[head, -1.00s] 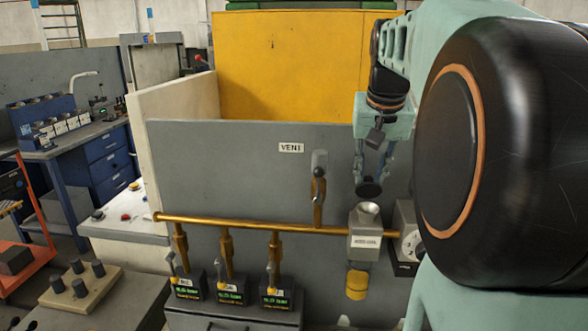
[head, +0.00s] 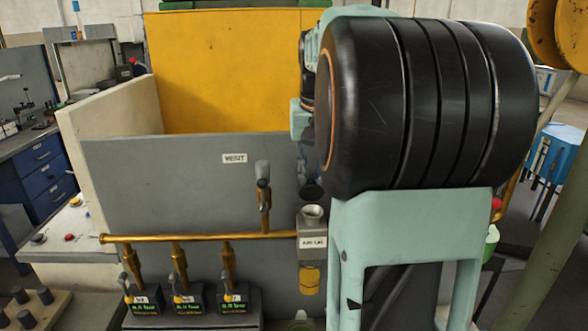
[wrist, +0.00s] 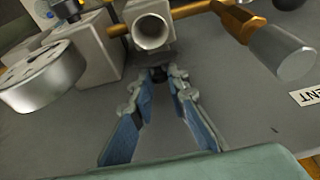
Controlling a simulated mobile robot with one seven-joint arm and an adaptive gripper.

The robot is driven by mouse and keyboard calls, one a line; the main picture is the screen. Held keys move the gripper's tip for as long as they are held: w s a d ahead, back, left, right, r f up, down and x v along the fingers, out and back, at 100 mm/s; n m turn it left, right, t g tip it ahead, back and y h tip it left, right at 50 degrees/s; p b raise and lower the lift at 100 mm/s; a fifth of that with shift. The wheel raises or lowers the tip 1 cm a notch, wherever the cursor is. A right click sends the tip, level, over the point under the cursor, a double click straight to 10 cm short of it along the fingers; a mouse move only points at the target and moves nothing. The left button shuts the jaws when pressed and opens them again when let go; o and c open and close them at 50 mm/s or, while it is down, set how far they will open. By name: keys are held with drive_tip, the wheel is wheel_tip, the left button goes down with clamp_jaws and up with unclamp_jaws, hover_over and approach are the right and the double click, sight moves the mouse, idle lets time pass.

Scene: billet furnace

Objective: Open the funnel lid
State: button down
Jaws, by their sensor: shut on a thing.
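The grey metal funnel (head: 312,213) sits on a labelled box at the right end of the brass pipe. Its mouth is uncovered, and it shows as an open round mouth in the wrist view (wrist: 153,33). The small dark round lid (head: 311,192) is just above and behind the funnel mouth, off it. My gripper (wrist: 161,76) is shut on the lid, whose dark part shows between the fingertips in the wrist view. In the head view my arm hides most of the gripper. I cannot tell whether the lid still joins the funnel.
The brass pipe (head: 200,237) runs along the grey panel (head: 150,180). An upright valve handle (head: 263,190) stands left of the funnel. A yellow cylinder (head: 309,279) hangs under the funnel box. Several small black display boxes (head: 187,300) sit below the pipe.

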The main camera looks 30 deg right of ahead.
drive_tip(key=c, duration=1.9)
unclamp_jaws()
drive_tip(key=v, duration=1.2)
drive_tip(key=shift+a, duration=0.1)
